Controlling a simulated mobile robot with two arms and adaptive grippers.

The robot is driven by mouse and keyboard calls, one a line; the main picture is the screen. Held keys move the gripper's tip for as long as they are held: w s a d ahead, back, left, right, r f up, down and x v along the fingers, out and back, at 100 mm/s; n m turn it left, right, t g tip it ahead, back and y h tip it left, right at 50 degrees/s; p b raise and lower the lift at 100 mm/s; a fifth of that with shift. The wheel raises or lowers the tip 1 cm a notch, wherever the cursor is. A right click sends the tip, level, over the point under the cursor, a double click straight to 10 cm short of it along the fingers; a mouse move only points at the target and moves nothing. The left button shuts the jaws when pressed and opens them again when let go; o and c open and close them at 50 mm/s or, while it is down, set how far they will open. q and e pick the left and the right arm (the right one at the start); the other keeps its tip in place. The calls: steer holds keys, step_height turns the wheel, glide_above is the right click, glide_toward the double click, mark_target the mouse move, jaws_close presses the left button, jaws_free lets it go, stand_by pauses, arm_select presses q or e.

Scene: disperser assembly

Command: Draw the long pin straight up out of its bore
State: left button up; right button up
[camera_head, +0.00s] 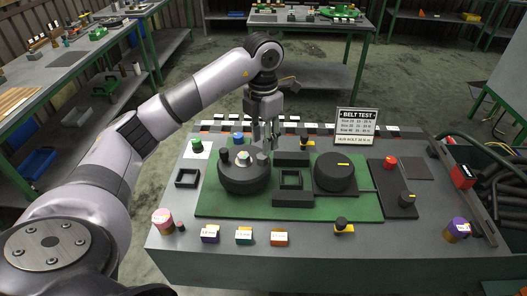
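My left gripper (266,142) points straight down over the back right of a round dark disperser body (242,180) on the green plate. Its fingertips are just above or behind the body's rim. The fingers are small here, and I cannot tell whether they are open or closed on something. A few short knobs stand on the body, among them a pale-topped one (243,157). I cannot pick out the long pin or its bore for certain; the fingers may cover them. My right gripper is not in view.
Right of the body are a black square frame (291,179) and a dark round disc (334,172). A "BELT TEST" sign (356,123) stands at the back. A green-topped knob (197,145) is at the left. Coloured blocks (210,234) line the front edge.

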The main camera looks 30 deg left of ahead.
arm_select(q)
steer(key=f, duration=0.2)
steer(key=shift+s+f+p, duration=0.2)
steer(key=shift+f+p, duration=0.1)
steer(key=shift+f, duration=0.05)
step_height(320, 180, down, 2)
steer(key=shift+w+f, duration=0.15)
steer(key=c, duration=0.3)
jaws_close()
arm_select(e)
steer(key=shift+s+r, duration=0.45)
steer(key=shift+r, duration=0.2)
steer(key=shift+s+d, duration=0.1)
arm_select(q)
steer(key=shift+r+p, duration=0.4)
steer(key=shift+p, duration=0.1)
step_height(320, 180, up, 9)
steer(key=p, duration=0.5)
steer(key=shift+p, duration=0.35)
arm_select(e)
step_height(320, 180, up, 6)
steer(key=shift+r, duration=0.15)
